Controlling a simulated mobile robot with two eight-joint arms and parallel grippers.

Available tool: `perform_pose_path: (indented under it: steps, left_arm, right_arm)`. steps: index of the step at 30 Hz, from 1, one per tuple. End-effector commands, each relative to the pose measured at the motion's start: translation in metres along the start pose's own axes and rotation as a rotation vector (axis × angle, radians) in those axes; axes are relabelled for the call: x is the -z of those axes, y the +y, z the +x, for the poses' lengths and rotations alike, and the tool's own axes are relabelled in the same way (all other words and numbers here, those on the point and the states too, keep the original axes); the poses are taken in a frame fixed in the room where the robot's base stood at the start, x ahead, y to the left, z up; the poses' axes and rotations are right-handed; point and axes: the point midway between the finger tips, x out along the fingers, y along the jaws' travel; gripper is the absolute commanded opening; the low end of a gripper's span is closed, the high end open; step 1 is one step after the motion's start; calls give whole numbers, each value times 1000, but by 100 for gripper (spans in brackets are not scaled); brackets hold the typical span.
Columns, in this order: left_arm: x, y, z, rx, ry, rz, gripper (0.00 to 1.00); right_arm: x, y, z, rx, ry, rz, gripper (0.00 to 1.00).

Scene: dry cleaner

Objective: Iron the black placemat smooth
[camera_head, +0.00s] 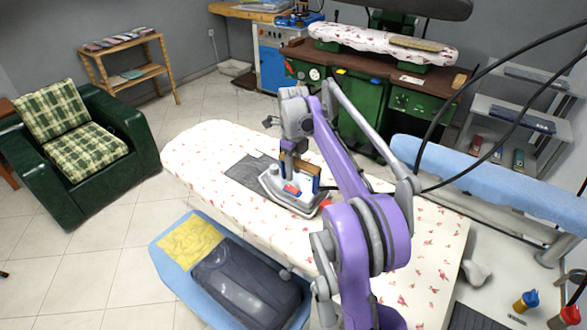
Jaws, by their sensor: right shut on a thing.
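A black placemat (246,173) lies flat on the floral ironing board (206,150). Only its left part and far edge show; the iron and my arm hide the rest. A grey and white iron (283,193) stands over the right part of the placemat, soleplate down. I cannot tell whether it touches the cloth. My right gripper (293,163) is shut on the iron's handle from above. My left gripper is not in view.
A blue-covered board (480,180) is at right. A green armchair (130,125) stands at left. Black cables hang at upper right.

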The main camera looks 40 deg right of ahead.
Motion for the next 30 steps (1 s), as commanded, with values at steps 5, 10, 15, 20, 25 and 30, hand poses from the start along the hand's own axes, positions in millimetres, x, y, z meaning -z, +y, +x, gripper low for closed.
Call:
perform_pose_path:
  steps: [5, 10, 15, 20, 25, 30]
  left_arm:
    - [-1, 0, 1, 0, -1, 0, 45]
    - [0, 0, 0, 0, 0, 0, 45]
    - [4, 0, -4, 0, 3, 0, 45]
    - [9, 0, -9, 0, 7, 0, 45]
    - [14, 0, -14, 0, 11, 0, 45]
    - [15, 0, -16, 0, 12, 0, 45]
  right_arm:
    - [0, 0, 0, 0, 0, 0, 0]
    - [-2, 0, 0, 0, -1, 0, 0]
    - [-10, 0, -1, 1, -1, -1, 0]
    - [-20, 0, -2, 1, -2, -1, 0]
    - [-31, 0, -2, 1, -1, 0, 0]
    - [-36, 0, -1, 1, -1, 0, 0]
